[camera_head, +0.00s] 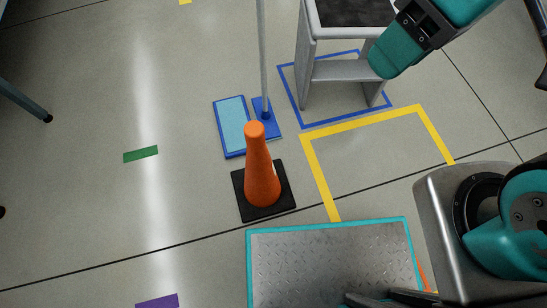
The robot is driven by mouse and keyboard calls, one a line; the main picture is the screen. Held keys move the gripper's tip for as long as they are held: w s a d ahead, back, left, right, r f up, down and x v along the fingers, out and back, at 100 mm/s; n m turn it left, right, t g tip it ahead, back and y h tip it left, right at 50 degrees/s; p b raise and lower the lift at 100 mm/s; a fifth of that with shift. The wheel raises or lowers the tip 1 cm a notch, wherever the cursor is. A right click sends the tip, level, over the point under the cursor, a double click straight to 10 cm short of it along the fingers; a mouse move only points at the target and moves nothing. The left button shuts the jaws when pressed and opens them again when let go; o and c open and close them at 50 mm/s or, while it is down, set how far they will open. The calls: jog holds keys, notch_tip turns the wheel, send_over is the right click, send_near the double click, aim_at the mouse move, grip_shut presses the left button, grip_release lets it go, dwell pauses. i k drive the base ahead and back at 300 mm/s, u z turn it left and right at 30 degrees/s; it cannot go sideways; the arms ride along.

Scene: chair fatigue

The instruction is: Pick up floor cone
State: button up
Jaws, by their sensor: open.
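The orange floor cone (261,172) stands upright on its black square base on the grey floor, near the middle of the view. It is clear of the blue mat behind it. My gripper (372,295) shows only in part at the bottom edge, as two dark tapered fingers that are apart. It is well below and to the right of the cone, not touching it, and nothing shows between the fingers. The rest of it is cut off by the frame.
Behind the cone are a light-blue mat (232,126) and a grey pole (263,60) on a blue base. A grey stand (341,72) with a dark top is farther right, inside blue floor tape. Yellow tape (318,180) lies right of the cone. The floor to its left is clear.

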aim_at(262, 189)
jog(key=z, duration=0.5)
jog(key=k, duration=1.25)
jog(key=u, duration=0.25)
jog(key=i, duration=0.85)
jog(key=u, duration=0.6)
jog(key=k, duration=0.45)
jog(key=u, duration=0.3)
jog(key=i, duration=0.4)
jog(key=u, duration=0.3)
